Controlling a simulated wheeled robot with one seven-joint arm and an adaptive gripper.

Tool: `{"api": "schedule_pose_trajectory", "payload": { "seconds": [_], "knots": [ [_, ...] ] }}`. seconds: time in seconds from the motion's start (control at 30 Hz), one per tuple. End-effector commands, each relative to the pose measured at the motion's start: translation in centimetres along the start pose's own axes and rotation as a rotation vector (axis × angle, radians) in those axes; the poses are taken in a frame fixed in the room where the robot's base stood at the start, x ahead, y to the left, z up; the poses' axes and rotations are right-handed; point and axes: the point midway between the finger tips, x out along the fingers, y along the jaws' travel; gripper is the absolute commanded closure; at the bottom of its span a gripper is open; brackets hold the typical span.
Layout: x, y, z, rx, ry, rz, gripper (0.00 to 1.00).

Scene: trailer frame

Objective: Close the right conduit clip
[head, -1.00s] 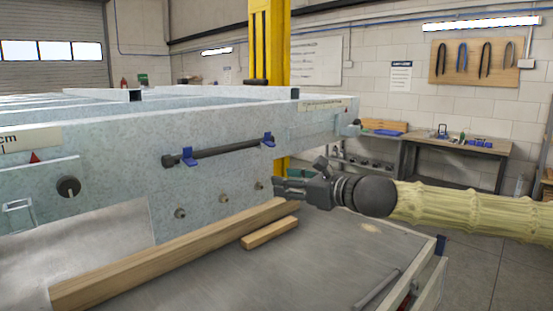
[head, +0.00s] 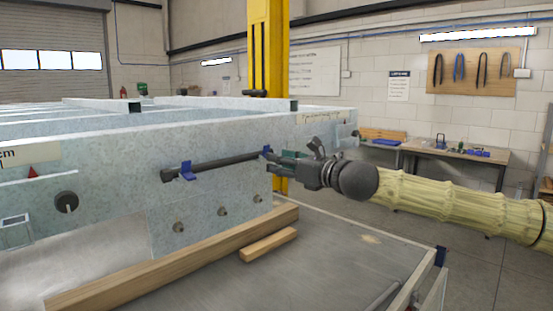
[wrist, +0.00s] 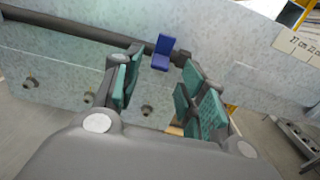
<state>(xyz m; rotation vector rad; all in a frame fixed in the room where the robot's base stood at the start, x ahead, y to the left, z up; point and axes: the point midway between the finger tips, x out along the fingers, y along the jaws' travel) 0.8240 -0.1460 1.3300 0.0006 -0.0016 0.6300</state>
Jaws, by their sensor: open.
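The right conduit clip is blue and sits at the right end of a dark conduit (head: 225,161) on the galvanized trailer frame (head: 130,150). In the head view the clip (head: 266,152) is partly hidden by my gripper. In the wrist view the clip (wrist: 162,53) shows a raised blue flap beside the conduit (wrist: 75,32). My gripper (head: 272,162) is open and empty. In the wrist view its teal-padded fingers (wrist: 160,90) are spread, with the clip beyond and between them. Whether a finger touches the clip is not clear. The left blue clip (head: 187,171) holds the conduit farther left.
Several bolts (head: 222,211) stick out of the frame below the conduit. A long wooden beam (head: 180,262) and a short wood block (head: 268,244) lie on the grey cart top (head: 330,255) below. A yellow post (head: 268,50) stands behind. A workbench (head: 455,158) is at the back right.

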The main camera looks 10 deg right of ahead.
Motion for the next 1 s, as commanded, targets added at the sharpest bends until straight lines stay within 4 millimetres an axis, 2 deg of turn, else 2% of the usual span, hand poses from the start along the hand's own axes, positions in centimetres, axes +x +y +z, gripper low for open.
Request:
{"api": "schedule_pose_trajectory", "payload": {
  "seconds": [0.1, 0.23, 0.6, 0.67, 0.83, 1.0],
  "knots": [
    [1.3, 0.0, 0.0, 0.0, 0.002, 0.0, 0.58],
    [2.1, -0.1, 0.0, 0.0, 0.002, -0.001, 0.58],
    [2.4, -0.1, -0.1, -0.001, 0.001, -0.002, 0.58],
    [2.4, -0.1, -0.1, -0.001, 0.001, -0.002, 0.67],
    [2.4, -0.1, -0.1, -0.001, 0.001, -0.002, 0.98],
    [2.4, -0.1, 0.0, -0.001, 0.001, -0.003, 1.0]
  ]
}}
